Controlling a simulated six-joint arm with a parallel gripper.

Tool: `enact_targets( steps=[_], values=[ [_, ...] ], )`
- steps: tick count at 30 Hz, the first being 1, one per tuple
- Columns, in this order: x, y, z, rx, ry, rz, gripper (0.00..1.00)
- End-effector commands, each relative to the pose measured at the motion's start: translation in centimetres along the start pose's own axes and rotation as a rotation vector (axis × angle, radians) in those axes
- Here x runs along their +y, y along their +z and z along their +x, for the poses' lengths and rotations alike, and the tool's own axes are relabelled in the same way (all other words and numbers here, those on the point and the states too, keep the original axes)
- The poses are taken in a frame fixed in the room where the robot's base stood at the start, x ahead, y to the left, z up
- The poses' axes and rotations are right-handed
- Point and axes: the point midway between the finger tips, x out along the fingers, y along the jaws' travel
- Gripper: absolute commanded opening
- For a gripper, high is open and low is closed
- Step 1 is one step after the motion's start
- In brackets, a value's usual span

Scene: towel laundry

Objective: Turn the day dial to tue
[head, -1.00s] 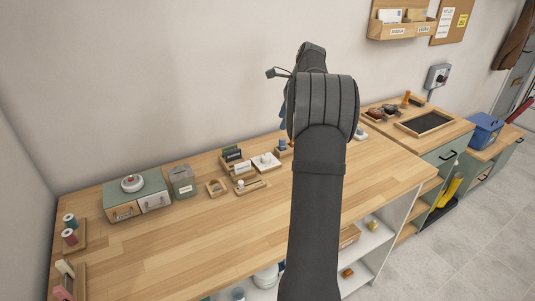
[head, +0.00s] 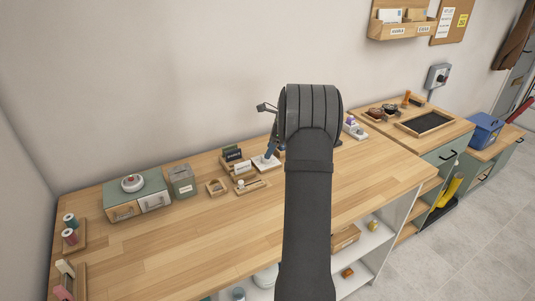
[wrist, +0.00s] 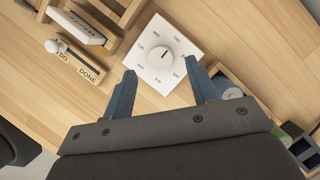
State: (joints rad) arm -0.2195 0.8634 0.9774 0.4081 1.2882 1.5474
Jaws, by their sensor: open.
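The day dial is a white square plate (wrist: 181,35) with a round white knob (wrist: 159,61) and small day labels around it. A dark mark on the knob points toward the upper right in the wrist view; I cannot tell for sure which label it meets. In the head view the dial (head: 262,162) is partly hidden behind my gripper (head: 271,153). In the wrist view my gripper (wrist: 160,76) is open, its blue fingers on either side of the plate's lower part. They appear apart from the knob, with nothing between them but the dial beyond.
A TO DO/DONE slider board (wrist: 77,62) and a wooden card holder (wrist: 85,25) lie left of the dial in the wrist view. A blue-topped round item (wrist: 228,89) sits close by the right finger. The front of the wooden worktop (head: 190,240) is clear.

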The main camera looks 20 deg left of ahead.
Motion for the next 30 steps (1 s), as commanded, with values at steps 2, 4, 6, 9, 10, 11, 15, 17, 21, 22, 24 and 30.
enact_targets(
  steps=[2, 4, 6, 9, 10, 11, 15, 17, 21, 22, 24, 30],
  values=[
    [0.1, 0.0, 1.3, 0.0, 0.002, -0.001, 0.53],
    [0.0, 0.1, 2.1, 0.0, 0.002, -0.001, 0.53],
    [0.0, 0.1, 2.7, 0.0, 0.001, -0.001, 0.53],
    [0.0, 0.1, 3.1, -0.001, 0.0, -0.001, 0.53],
    [0.0, 0.1, 3.2, -0.001, 0.0, -0.001, 0.53],
    [0.0, 0.1, 3.2, -0.001, 0.0, -0.001, 0.53],
    [0.0, 0.0, 3.2, -0.001, -0.001, -0.001, 0.53],
    [0.0, 0.0, 3.2, -0.001, -0.001, -0.001, 0.53],
    [0.0, 0.0, 3.2, 0.0, 0.0, -0.001, 0.3],
    [0.0, 0.0, 3.2, 0.0, 0.0, -0.001, 0.24],
    [0.0, 0.0, 3.2, 0.0, 0.0, -0.001, 0.1],
    [0.0, 0.0, 3.2, 0.0, 0.003, -0.008, 0.09]
  ],
)
